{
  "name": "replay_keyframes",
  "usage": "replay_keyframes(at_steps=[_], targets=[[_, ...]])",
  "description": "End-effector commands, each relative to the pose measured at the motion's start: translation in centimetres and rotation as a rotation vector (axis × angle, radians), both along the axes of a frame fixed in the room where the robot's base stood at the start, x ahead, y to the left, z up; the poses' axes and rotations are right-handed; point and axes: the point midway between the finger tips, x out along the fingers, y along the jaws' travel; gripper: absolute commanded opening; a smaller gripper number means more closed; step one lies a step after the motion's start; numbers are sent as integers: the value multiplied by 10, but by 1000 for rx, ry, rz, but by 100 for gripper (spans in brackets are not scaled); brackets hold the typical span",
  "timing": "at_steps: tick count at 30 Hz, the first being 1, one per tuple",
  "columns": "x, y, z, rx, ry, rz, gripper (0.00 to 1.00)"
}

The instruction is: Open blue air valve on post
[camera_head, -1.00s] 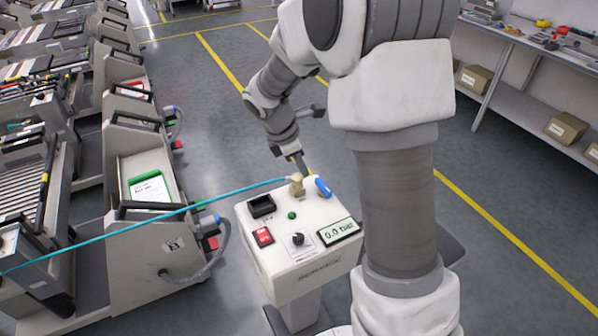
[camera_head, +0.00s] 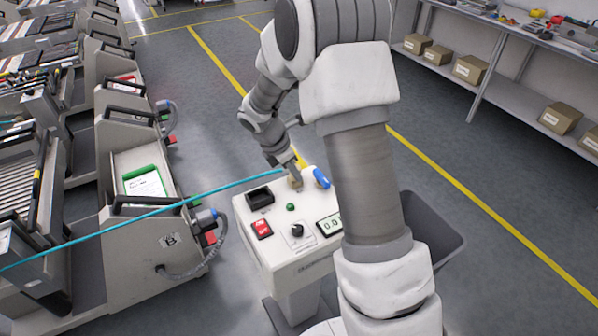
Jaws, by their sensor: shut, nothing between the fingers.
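The post (camera_head: 262,242) is a white control box on a pedestal, left of my arm. The blue air valve handle (camera_head: 321,178) sits at the back right of its top. The brass valve fitting (camera_head: 294,179) beside it is partly hidden behind my gripper. A light blue hose (camera_head: 200,198) runs from there to the left. My gripper (camera_head: 296,187) is shut and empty, pointing down at the fitting just left of the blue handle. I cannot tell whether it touches the fitting or the handle.
The box top also carries a black holder (camera_head: 260,197), a red switch (camera_head: 262,229), a green button (camera_head: 290,207), a black knob (camera_head: 297,231) and a display (camera_head: 329,224) partly hidden by my arm. Feeder trolleys (camera_head: 135,235) stand at left. A grey bin (camera_head: 440,240) is behind my arm.

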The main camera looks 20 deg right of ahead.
Motion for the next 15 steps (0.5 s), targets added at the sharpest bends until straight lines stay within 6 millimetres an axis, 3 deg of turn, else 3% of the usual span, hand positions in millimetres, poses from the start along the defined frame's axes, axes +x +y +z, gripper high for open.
replay_keyframes(at_steps=[3,10,15], targets=[[1,-10,-28,-1,5,-2,0],[4,-27,-72,0,5,-2,0],[10,-54,-66,0,-1,-5,0]])
